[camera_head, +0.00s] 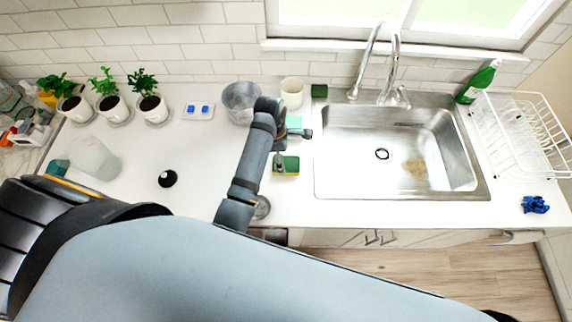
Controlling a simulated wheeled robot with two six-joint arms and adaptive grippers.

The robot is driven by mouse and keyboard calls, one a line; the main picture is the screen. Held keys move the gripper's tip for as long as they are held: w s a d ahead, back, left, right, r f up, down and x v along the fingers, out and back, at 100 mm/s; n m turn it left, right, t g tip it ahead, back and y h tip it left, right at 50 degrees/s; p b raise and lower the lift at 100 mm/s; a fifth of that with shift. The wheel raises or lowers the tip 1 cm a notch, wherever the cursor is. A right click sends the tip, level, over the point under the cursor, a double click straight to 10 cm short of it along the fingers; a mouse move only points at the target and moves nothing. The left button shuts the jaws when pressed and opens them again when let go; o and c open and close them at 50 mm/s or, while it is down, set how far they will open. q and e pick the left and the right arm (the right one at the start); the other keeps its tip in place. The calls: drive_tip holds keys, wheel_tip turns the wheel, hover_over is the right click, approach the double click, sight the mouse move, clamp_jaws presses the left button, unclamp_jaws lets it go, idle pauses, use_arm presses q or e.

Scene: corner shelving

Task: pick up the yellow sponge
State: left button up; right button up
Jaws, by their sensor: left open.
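The yellow sponge (290,168) lies on the white counter just left of the sink, with a dark green layer showing on it. My left gripper (292,148) is open and close above the sponge's far side. One finger is beside the sponge's far left edge and the other reaches toward the sink rim. I cannot tell whether a finger touches the sponge. My left arm hides part of the counter to the left. My right gripper is not in view.
A teal item (293,122), a grey pot (240,103), a cream cup (292,93) and a dark green block (319,91) stand behind the gripper. The sink (340,165) is to the right, with a faucet (394,65).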

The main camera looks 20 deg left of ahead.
sight(286, 163)
use_arm(q)
drive_tip(key=shift+w+d+f, duration=0.1)
drive_tip(key=shift+w+f, duration=0.05)
drive_tip(key=shift+f, duration=0.3)
drive_tip(key=shift+w+d+f, duration=0.1)
drive_tip(key=shift+w+f, duration=0.05)
drive_tip(key=shift+f, duration=0.25)
wheel_tip(286, 163, down, 4)
drive_tip(key=shift+d+r, duration=0.1)
drive_tip(key=shift+d, duration=0.05)
drive_tip(key=shift+w+f, duration=0.15)
drive_tip(key=shift+f, duration=0.3)
drive_tip(key=c, duration=0.8)
